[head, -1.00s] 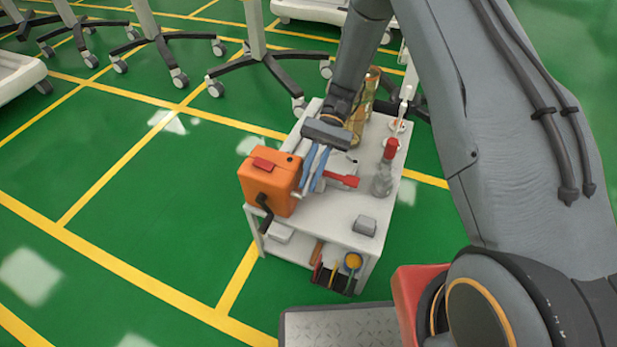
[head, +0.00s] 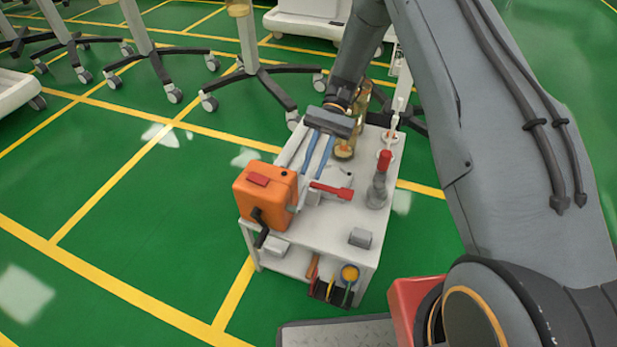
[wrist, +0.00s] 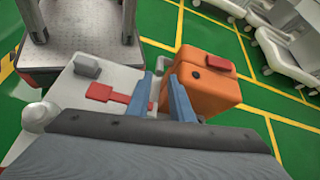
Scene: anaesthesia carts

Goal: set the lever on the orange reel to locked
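The orange reel (head: 265,200) stands on the front left of a white cart top, with a red patch on its top and a black crank on its front. It also shows in the wrist view (wrist: 208,82). A red lever-like bar with a wide end (head: 332,190) sticks out to the right beside the reel; it shows left of the fingers in the wrist view (wrist: 105,93). I cannot tell how it joins the reel. My gripper (head: 310,180) is open, its two blue fingers apart beside the reel. A grey part shows between the fingers in the wrist view (wrist: 161,80).
On the cart top (head: 325,225) stand a grey bottle with a red top (head: 379,180), a small grey block (head: 360,238) and an amber cylinder (head: 346,148). The lower shelf holds tools. Wheeled stands (head: 247,50) are behind. Green floor at left is free.

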